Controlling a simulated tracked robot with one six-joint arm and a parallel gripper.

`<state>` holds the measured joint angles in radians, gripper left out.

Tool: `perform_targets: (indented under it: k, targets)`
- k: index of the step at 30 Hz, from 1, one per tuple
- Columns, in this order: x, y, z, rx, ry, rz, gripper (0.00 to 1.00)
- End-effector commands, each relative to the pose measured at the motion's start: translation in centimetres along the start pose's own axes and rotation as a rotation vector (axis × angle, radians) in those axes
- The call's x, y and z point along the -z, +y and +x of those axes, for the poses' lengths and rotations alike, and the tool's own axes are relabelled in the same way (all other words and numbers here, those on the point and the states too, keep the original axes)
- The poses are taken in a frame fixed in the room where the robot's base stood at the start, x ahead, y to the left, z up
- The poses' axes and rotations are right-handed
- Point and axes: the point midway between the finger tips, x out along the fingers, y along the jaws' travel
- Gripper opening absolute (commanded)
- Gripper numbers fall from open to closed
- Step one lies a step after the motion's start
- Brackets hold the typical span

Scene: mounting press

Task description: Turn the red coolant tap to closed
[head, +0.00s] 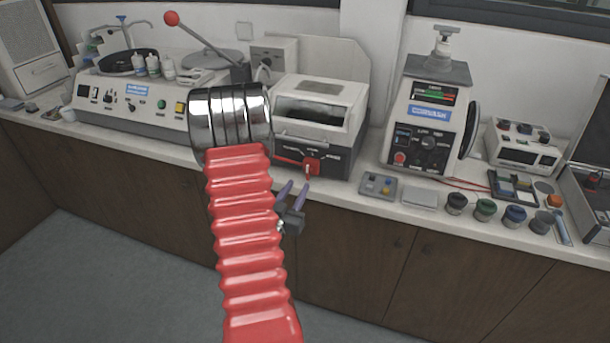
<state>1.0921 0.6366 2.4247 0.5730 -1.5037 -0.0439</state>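The red coolant tap (311,166) sits on the dark front of a white and grey bench machine (318,118) in the middle of the head view. A red lever part reaches left from its body. Small white markings lie around it, too small to read. My gripper (294,187) is in front of the counter edge, just below and left of the tap in the picture. Its two purple fingers are apart, with nothing between them. They appear clear of the tap, though the depth gap is hard to judge.
My red arm covers part of the counter and cabinets. A polishing machine (121,101) stands left, a lever with a red ball (172,18) above. Right are a grey tray (378,186), a mounting press (428,128) and several small jars (485,210). The floor (120,285) is clear.

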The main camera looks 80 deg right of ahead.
Motion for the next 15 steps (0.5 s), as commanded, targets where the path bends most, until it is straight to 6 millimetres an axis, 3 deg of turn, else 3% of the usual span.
perform_targets:
  k: [9, 15]
  targets:
    - [0.0, 0.1, 5.0, -0.002, 0.0, 0.001, 0.3]
    - [0.0, 0.0, 7.2, -0.001, 0.0, 0.001, 0.3]
